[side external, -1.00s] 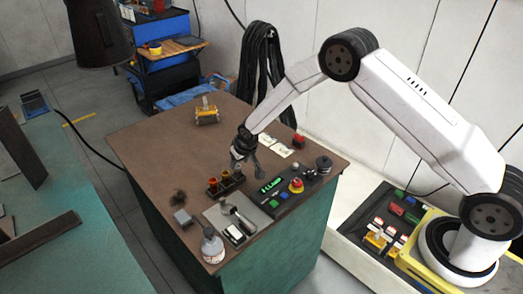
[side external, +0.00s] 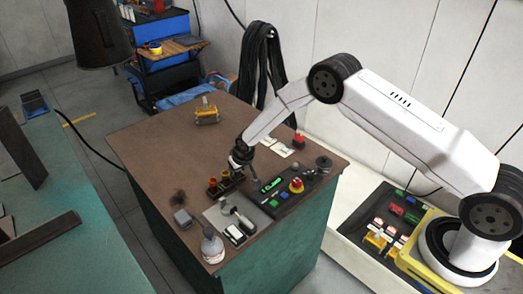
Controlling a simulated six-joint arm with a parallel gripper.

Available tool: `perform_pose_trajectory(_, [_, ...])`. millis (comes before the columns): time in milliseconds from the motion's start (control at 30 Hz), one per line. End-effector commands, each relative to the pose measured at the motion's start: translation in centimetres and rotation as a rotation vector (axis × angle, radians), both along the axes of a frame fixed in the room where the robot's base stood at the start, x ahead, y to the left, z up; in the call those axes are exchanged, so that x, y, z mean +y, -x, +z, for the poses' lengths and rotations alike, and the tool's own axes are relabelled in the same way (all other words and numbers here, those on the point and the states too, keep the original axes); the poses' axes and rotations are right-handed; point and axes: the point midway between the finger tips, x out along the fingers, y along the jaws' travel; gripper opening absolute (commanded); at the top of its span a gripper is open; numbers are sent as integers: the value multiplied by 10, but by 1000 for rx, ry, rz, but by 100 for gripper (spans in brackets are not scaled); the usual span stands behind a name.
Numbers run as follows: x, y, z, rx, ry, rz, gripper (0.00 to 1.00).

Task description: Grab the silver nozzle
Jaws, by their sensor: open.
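A small dark rack (side external: 219,193) stands on the brown table. Two orange-brown pieces (side external: 218,181) stand upright in its left and middle places. My gripper (side external: 243,172) is open, pointing down over the right end of the rack. One finger reaches down toward the control panel side of the rack. The silver nozzle cannot be made out clearly; the right place of the rack is mostly hidden by my gripper. I cannot tell whether the fingers are around the nozzle or touch anything.
A control panel (side external: 288,200) with a red emergency button (side external: 296,186) lies close right of the rack. In front are a grey mat (side external: 214,217) with tools and a bottle (side external: 212,246). A yellow device (side external: 207,116) stands at the back. The table's left side is clear.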

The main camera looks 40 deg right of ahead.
Motion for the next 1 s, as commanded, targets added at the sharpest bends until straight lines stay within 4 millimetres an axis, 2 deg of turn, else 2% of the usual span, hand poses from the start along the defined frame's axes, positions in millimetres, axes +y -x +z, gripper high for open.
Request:
perform_pose_trajectory(567, [0, -1, -2, 0, 0, 0, 57])
perform_pose_trajectory(733, [0, -1, -2, 0, 0, 0, 3])
perform_pose_trajectory(767, [0, -1, -2, 0, 0, 0, 0])
perform_pose_trajectory(1000, [0, -1, -1, -1, 0, 0, 0])
